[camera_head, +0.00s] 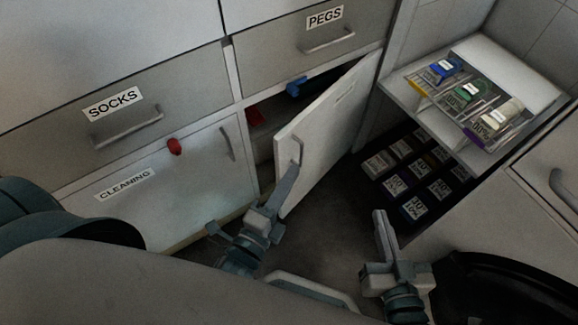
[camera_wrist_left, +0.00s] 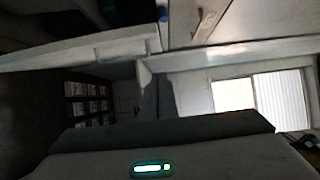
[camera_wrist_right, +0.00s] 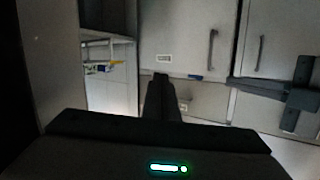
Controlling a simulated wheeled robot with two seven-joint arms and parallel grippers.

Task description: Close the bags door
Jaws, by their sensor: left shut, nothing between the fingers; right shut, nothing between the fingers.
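The bags door (camera_head: 328,132) stands open in the head view, swung out from the cabinet below the PEGS drawer. Its grey handle (camera_head: 297,149) is near the free edge, and the writing on its label is too faint to read. My left gripper (camera_head: 292,172) is shut and empty, with its fingertips at the door's free edge by the handle. I cannot tell if they touch. My right gripper (camera_head: 379,214) is shut and empty, over the floor to the right of the door and apart from it. Its fingers also show in the right wrist view (camera_wrist_right: 161,78).
The CLEANING door (camera_head: 150,190), with a red object on it, is shut at the left. The SOCKS drawer (camera_head: 60,130) and PEGS drawer (camera_head: 270,60) are shut. Red and blue items show inside the open cabinet.

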